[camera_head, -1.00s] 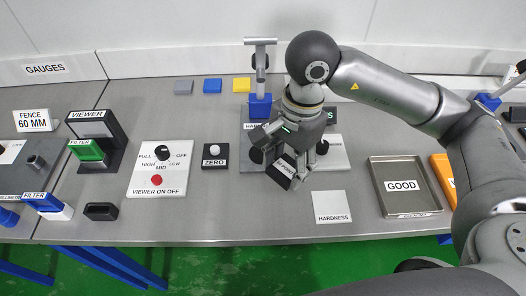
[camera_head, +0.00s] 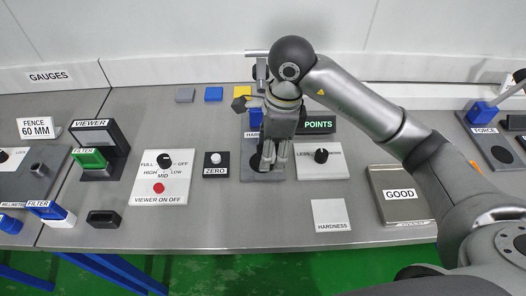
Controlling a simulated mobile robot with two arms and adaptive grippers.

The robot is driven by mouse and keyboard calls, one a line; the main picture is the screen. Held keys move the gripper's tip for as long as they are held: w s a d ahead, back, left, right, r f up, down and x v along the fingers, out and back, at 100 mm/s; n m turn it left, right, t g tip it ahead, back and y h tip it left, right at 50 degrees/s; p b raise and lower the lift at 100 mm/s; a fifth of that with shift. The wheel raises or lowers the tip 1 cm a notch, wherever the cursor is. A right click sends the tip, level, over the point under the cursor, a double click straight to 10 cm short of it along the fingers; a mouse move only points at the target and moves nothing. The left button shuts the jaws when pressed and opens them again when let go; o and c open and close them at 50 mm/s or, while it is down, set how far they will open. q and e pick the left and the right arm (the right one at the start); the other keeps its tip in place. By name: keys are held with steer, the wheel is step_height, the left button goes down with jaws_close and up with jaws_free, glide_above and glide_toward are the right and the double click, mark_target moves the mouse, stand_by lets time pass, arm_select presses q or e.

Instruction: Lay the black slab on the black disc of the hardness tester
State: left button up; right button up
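My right gripper (camera_head: 272,166) points down over the grey base plate (camera_head: 248,174) of the hardness tester, with its fingertips at the black disc (camera_head: 256,161). Only the left part of the dark round area shows beside the fingers. The black slab cannot be made out clearly now; the fingers hide the spot, so I cannot tell whether it is still held or lies on the disc. The tester's blue block (camera_head: 255,121) stands behind, partly covered by the gripper. My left gripper is not in view.
A LESS dial box (camera_head: 321,158) and a POINTS display (camera_head: 318,125) stand close right of the gripper. The ZERO button box (camera_head: 216,165) is on the left. The white HARDNESS card (camera_head: 331,214) and GOOD tray (camera_head: 400,212) lie to the right.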

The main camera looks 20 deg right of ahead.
steer(key=w+f, duration=0.3)
steer(key=w+f+p, duration=0.1)
steer(key=w+f, duration=0.2)
steer(key=shift+w+d+f+p, duration=0.1)
steer(key=shift+w+f+p, duration=0.05)
steer(key=shift+f+p, duration=0.15)
step_height(320, 180, down, 3)
steer(key=shift+r+p, duration=0.15)
steer(key=shift+p, duration=0.6)
steer(key=shift+f, duration=0.25)
steer(key=shift+f+b, duration=0.15)
steer(key=shift+b, duration=0.15)
steer(key=o, duration=1)
steer(key=shift+o, duration=0.2)
